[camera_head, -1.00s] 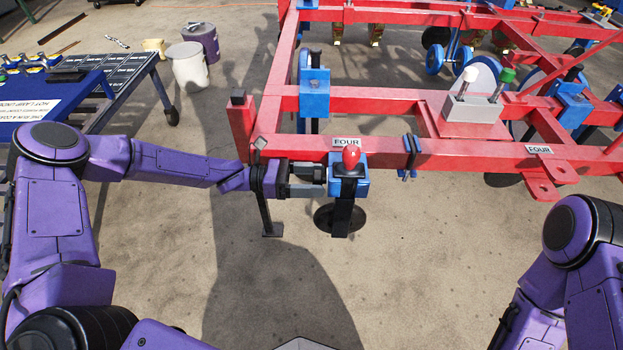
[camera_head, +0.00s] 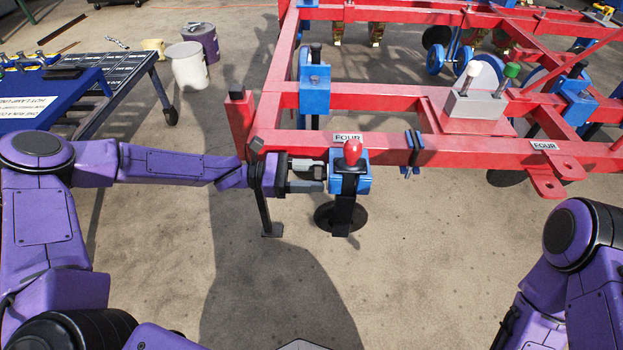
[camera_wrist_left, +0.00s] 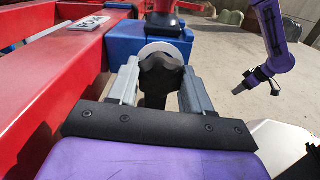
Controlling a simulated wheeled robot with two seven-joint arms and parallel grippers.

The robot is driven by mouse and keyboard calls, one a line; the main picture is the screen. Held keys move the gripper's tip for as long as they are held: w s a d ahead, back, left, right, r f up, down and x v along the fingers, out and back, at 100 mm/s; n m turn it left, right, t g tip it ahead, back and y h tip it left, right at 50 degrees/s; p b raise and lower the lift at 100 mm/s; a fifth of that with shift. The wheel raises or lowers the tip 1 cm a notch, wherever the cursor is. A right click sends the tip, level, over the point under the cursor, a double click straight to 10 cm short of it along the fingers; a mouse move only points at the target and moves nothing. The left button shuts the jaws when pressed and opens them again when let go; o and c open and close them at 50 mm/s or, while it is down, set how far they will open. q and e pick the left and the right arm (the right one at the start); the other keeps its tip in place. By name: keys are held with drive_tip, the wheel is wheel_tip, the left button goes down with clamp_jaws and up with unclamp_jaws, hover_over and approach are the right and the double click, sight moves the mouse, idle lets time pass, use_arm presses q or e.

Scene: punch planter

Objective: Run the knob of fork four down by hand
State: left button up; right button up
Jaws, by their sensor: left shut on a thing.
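Fork four's blue clamp block (camera_head: 364,184) hangs on the front red beam, under a label reading FOUR (camera_head: 348,138). A red ball-topped part (camera_head: 352,152) stands on it, and a black shank runs down from it. My left gripper (camera_head: 318,178) reaches the block's left side from the left. In the left wrist view, the dark lobed knob (camera_wrist_left: 160,75) sits between the two grey fingers of my left gripper (camera_wrist_left: 160,90), which is shut on it. A pale round disc shows behind the knob. My right gripper (camera_wrist_left: 246,86) shows small in the left wrist view; its jaws are unclear.
The red planter frame (camera_head: 450,152) fills the upper right. A second FOUR label (camera_head: 544,146) is farther right along the beam. A dark stand leg (camera_head: 266,215) is just below my left wrist. Buckets (camera_head: 188,68) and a blue table are at the left. The front floor is clear.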

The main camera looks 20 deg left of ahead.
use_arm(q)
drive_tip(key=shift+m+b, duration=0.8)
drive_tip(key=shift+m, duration=0.7)
drive_tip(key=shift+r, duration=0.1)
drive_tip(key=o, duration=1)
drive_tip(key=shift+o, duration=0.2)
drive_tip(key=p+v, duration=0.2)
drive_tip(key=v, duration=0.8)
drive_tip(key=shift+a+p, duration=0.25)
drive_tip(key=shift+p, duration=0.15)
